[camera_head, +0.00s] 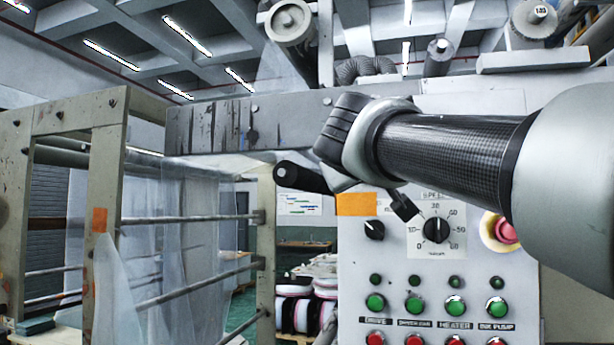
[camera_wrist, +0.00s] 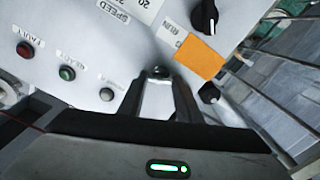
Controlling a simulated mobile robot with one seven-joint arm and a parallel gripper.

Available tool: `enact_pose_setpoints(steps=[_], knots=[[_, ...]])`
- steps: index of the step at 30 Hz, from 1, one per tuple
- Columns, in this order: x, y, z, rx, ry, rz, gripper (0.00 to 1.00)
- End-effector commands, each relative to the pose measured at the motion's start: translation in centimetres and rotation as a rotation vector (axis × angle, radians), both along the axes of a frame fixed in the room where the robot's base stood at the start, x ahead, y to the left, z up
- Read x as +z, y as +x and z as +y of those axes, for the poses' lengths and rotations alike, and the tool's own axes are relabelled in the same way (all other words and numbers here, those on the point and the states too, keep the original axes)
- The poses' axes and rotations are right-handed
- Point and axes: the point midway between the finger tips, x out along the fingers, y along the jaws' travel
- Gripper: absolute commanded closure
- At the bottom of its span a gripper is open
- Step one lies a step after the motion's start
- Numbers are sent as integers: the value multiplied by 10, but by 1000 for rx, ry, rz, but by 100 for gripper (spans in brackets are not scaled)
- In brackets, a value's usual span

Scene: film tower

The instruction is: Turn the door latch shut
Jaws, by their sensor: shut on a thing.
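My gripper (camera_wrist: 161,80) reaches the pale front of the control cabinet (camera_wrist: 95,45) in the wrist view. Its two dark fingers are closed around a small dark piece, the door latch (camera_wrist: 161,71), mostly hidden between the fingertips. In the head view my gripper (camera_head: 404,204) shows as a dark tip just above and left of the speed dial, against the cabinet panel (camera_head: 395,262). The latch cannot be made out there, and its angle is unclear in both views.
An orange label (camera_wrist: 200,57) and a black selector knob (camera_wrist: 205,17) are close to the fingers. The speed dial (camera_head: 436,230), red stop button (camera_head: 502,230) and several green buttons (camera_head: 414,305) are on the panel. A metal frame with film (camera_head: 105,190) stands left.

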Motion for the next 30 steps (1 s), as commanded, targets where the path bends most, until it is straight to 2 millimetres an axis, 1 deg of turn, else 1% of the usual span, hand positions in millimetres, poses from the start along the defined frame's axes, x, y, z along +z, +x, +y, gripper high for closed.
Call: enact_pose_setpoints(steps=[21,30], knots=[[-1,1,2,-1,-646,208,91],[-1,0,2,-1,-887,286,91]])
